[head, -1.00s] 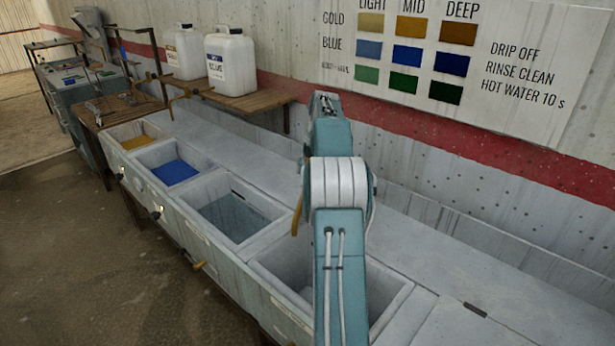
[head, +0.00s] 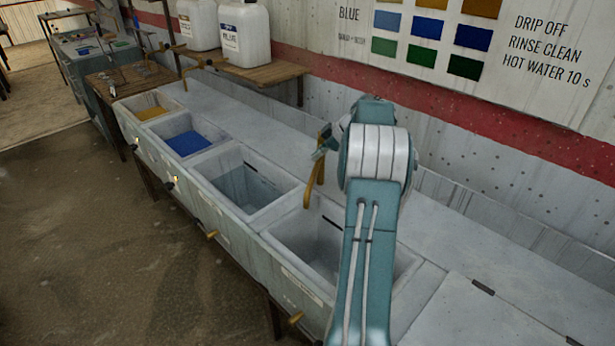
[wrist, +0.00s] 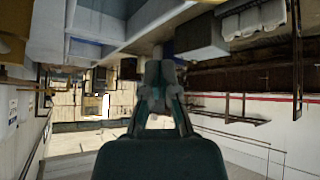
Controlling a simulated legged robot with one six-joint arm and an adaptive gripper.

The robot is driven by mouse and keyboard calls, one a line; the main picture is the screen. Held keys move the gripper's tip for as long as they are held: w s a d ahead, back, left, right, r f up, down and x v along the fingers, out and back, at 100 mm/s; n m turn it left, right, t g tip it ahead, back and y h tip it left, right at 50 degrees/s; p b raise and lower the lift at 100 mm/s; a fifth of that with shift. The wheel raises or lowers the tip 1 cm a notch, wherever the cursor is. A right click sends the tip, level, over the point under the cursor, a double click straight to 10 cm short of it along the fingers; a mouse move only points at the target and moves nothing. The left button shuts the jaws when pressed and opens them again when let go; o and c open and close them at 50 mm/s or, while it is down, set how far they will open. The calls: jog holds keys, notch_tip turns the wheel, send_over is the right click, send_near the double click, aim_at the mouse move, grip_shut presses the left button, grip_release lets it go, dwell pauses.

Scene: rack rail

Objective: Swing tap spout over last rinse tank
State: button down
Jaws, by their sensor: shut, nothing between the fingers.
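The brass-coloured tap spout (head: 311,180) shows in the head view left of my arm. Its tip hangs near the back edge of the tanks, by the wall between the third tank (head: 243,212) and the last tank (head: 292,264). The last tank is grey and looks empty; my arm hides its right part. My gripper (head: 320,153) is close beside the upper spout; I cannot tell whether they touch. In the wrist view my gripper (wrist: 158,72) is shut with nothing between its fingers. I cannot make out the spout there.
A gold tank (head: 150,112) and a blue tank (head: 188,144) stand farther left. White jugs (head: 242,35) sit on a wooden shelf (head: 262,72) at the wall. Small brass taps (head: 211,235) stick out from the trough front. The ledge right of my arm is clear.

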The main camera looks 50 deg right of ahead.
aim_at(313, 179)
notch_tip(313, 179, down, 8)
jog(key=w+a+m, duration=0.1)
jog(key=w, duration=0.1)
jog(key=shift+w+a+f+m+t, duration=0.2)
jog(key=shift+a+m+t, duration=0.1)
jog(key=shift+m, duration=0.1)
dwell(0.4)
jog(key=shift+d, duration=0.1)
jog(key=shift+s+d, duration=0.25)
jog(key=shift+s, duration=0.25)
jog(key=shift+s+d, duration=0.25)
jog(key=shift+s, duration=0.2)
